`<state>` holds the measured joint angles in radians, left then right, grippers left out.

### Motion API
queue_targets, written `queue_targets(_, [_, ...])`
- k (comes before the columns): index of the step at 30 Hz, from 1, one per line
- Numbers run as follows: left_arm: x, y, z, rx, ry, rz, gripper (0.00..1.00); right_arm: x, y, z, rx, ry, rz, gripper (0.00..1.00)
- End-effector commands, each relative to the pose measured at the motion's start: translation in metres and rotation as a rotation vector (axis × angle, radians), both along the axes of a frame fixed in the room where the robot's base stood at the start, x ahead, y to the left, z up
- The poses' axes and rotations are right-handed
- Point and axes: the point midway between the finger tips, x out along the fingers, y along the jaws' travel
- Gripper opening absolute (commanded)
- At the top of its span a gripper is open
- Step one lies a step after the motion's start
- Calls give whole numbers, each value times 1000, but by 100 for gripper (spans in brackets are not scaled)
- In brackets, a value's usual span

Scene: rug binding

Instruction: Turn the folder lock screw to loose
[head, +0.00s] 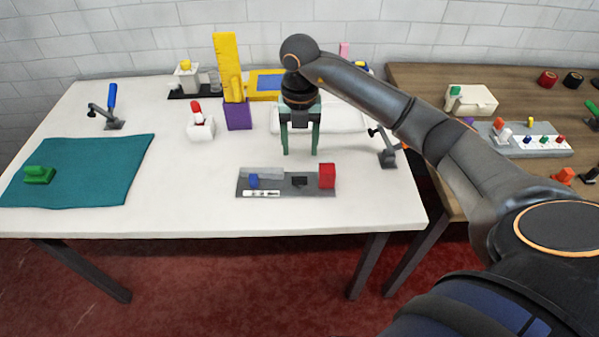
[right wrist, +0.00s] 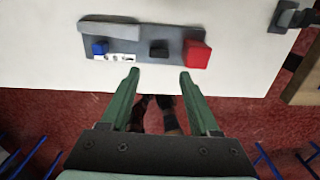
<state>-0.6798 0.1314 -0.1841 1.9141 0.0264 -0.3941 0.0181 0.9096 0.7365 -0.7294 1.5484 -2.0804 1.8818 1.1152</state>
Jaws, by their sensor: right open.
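A grey fixture, which looks like the folder (head: 288,190), lies near the front edge of the white table. It carries a blue block (head: 254,181) at left, a small black part (head: 299,181) in the middle and a red block (head: 327,175) at right. A white marked strip (head: 261,193) is in front of the blue block. I cannot tell which part is the lock screw. My right gripper (head: 300,152) is open and empty, above the table and apart from the fixture. In the right wrist view, the fixture (right wrist: 130,40) lies beyond its green fingertips (right wrist: 159,75). My left gripper is out of view.
A teal mat (head: 90,172) with a green block (head: 39,175) lies at left. A clamp (head: 386,150) stands right of the gripper. A yellow upright on a purple base (head: 238,115) and a white holder (head: 200,128) stand behind left. The table is clear between mat and fixture.

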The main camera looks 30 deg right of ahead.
Motion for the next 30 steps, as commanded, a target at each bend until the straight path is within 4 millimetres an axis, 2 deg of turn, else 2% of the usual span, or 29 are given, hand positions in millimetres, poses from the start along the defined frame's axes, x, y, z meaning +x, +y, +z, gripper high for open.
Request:
queue_targets(3, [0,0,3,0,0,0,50,-2,1,-27,2,6,1,62])
queue_targets(9, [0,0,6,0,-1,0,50,-1,1,-66,3,5,2,62])
queue_targets(15, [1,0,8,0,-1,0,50,-1,2,-91,4,2,3,62])
queue_targets(27, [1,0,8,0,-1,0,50,0,1,-98,4,-1,4,62])
queue_targets(30, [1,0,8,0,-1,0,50,0,1,-98,4,-1,4,51])
